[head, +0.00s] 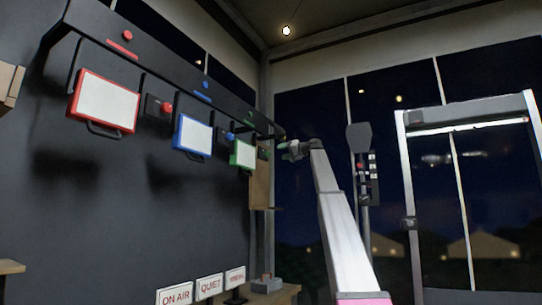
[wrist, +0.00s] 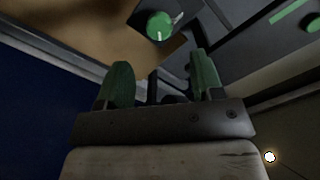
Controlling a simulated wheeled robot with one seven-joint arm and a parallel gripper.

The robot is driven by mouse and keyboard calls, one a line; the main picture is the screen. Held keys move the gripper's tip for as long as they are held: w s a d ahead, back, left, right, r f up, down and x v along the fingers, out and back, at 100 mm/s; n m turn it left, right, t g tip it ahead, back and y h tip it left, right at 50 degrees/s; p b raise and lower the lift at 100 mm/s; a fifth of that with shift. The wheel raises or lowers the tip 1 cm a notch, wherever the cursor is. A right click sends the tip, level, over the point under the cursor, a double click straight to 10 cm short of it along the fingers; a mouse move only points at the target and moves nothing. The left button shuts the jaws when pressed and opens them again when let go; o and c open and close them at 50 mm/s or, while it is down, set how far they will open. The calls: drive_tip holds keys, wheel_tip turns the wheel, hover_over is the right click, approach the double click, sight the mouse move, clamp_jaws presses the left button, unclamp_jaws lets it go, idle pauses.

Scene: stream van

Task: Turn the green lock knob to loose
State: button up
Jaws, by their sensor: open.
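The green lock knob (wrist: 159,26) sits on a dark square plate at the top of the wrist view. It is round, with a short white line near its lower edge, and a pale mark is on the plate to its right. In the head view the knob (head: 264,153) is small, right of the green-framed panel (head: 243,154). My gripper (wrist: 160,75) is open and empty, its two green-padded fingers apart. The knob lies beyond the fingertips, not between them. In the head view my gripper (head: 286,149) is just right of the knob.
A dark rail (head: 165,62) runs above the red-framed (head: 105,101) and blue-framed (head: 193,134) panels. A red knob (head: 166,107) and a blue knob (head: 229,136) sit beside them. Signs, one reading ON AIR (head: 175,296), stand below. A doorway frame (head: 407,190) is right.

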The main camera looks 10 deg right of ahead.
sight(270, 154)
drive_tip(key=x, duration=0.7)
drive_tip(key=shift+w+a, duration=0.25)
drive_tip(key=c, duration=0.9)
